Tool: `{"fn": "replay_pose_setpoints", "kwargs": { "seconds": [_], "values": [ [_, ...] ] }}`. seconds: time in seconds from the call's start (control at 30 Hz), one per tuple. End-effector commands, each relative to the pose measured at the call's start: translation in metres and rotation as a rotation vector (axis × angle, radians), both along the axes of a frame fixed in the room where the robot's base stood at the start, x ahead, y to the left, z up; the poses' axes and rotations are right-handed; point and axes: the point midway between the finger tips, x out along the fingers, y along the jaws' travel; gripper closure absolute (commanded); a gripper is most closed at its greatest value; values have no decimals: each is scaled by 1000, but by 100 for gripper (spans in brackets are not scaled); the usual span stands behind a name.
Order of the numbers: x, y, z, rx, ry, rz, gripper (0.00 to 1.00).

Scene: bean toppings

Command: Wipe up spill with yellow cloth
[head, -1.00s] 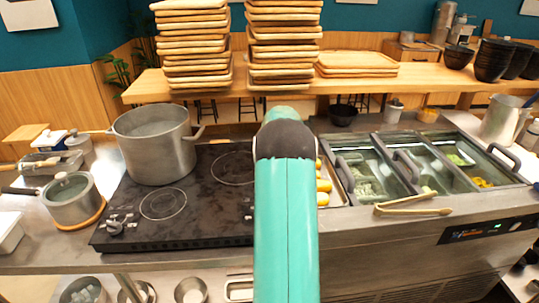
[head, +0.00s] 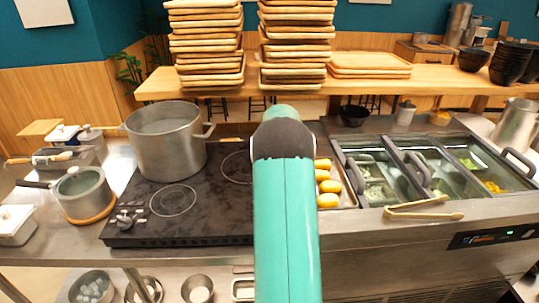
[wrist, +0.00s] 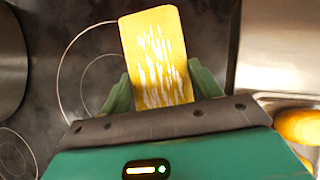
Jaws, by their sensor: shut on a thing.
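A flat yellow cloth (wrist: 158,50) with white streaks is held in my gripper (wrist: 160,88), in the wrist view. The green fingers are closed on its two sides, and the cloth extends beyond them over the dark cooktop (wrist: 70,110). I cannot tell whether the cloth touches the surface. In the head view my arm hides the gripper, the cloth and part of the cooktop (head: 210,205). I cannot make out a distinct spill.
A large pot (head: 165,145) stands at the cooktop's back left, and a small saucepan (head: 82,195) stands left of it. A tray of yellow oblong items (head: 328,187) lies right of my arm. Tongs (head: 423,210) rest before the topping bins (head: 400,165).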

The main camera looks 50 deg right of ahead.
Motion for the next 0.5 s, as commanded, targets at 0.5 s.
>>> {"fn": "replay_pose_setpoints", "kwargs": {
  "seconds": [0.5],
  "values": [
    [0,-2,46,-6,-3,-2,64]
  ]
}}
